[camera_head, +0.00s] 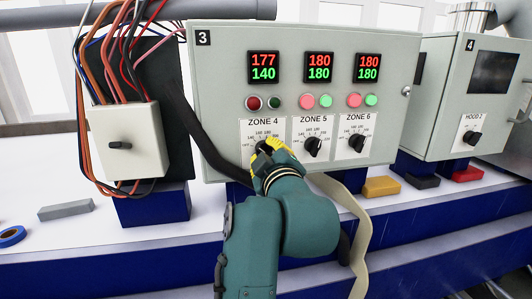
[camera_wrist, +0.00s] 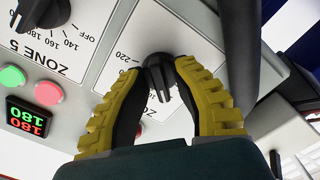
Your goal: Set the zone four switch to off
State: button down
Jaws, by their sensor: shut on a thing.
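The zone four switch is a black rotary knob (camera_wrist: 158,76) on a white dial plate marked ZONE 4 (camera_head: 262,123), low on the left of the grey control box numbered 3. My gripper (camera_head: 266,150) is in front of this plate and hides most of the knob and dial in the head view. In the wrist view my gripper (camera_wrist: 158,70) has its yellow-padded fingers closed on both sides of the knob. The mark 220 shows beside it; the OFF mark and the exact pointer setting cannot be made out. The zone 4 display (camera_head: 263,67) reads 177 over 140.
The zone 5 knob (camera_head: 313,147) sits close to the right of my gripper, with the zone 6 knob (camera_head: 357,142) beyond. A black hose (camera_head: 207,150) runs down close on the left. A white switch box (camera_head: 122,165) with wires stands further left.

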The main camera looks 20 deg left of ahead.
jog(key=n, duration=0.2)
jog(key=f+n, duration=0.1)
jog(key=n, duration=0.2)
jog(key=shift+w, duration=0.15)
dwell(0.4)
jog(key=c, duration=1)
grip_release()
jog(key=shift+c, duration=0.2)
jog(key=shift+o, duration=1.3)
jog(key=shift+r, duration=0.1)
jog(key=shift+o, duration=0.6)
jog(key=shift+r, duration=0.25)
